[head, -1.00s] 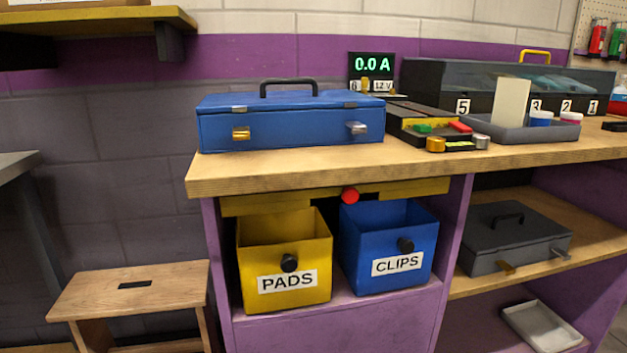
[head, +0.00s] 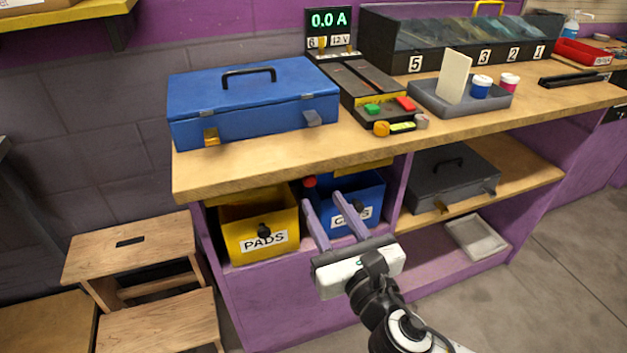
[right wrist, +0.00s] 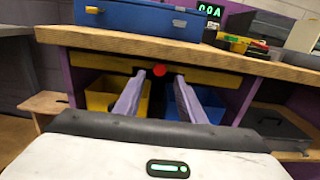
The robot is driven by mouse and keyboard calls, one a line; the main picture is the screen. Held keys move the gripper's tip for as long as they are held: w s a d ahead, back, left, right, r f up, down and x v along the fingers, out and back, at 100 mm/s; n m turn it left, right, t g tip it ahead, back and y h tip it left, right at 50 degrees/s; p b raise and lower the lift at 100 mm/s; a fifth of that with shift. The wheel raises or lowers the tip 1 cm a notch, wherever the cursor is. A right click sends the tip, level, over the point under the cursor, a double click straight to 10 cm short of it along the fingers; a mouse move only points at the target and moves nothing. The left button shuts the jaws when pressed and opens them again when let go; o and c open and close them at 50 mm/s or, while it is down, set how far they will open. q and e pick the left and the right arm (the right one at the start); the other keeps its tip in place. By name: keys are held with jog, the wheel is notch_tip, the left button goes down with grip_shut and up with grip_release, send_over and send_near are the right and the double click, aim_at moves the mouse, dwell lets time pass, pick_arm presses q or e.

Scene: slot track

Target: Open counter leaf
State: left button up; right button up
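The wooden counter top (head: 240,172) lies flat on a purple cabinet, and I cannot make out a separate leaf or its hinge line. A red knob (head: 309,181) sits under its front edge, at a yellow wooden rail that shows better in the right wrist view (right wrist: 215,76). My right gripper (head: 324,198) is open and empty in front of the cabinet, its two purple fingers pointing at the space under the counter. In the right wrist view the knob (right wrist: 159,70) appears between the fingertips (right wrist: 160,80), apart from them. My left gripper is out of view.
A blue case (head: 250,105), a control box (head: 365,92) and a grey tray (head: 460,100) stand on the counter. Below are a yellow PADS bin (head: 245,220), a partly hidden blue CLIPS bin (head: 370,195) and a dark case (head: 450,175). A wooden step stool (head: 130,245) stands left.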

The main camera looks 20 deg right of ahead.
aim_at(311, 182)
jog(key=w, duration=0.6)
jog(key=shift+w+a, duration=0.1)
jog(key=shift+w, duration=0.2)
grip_shut()
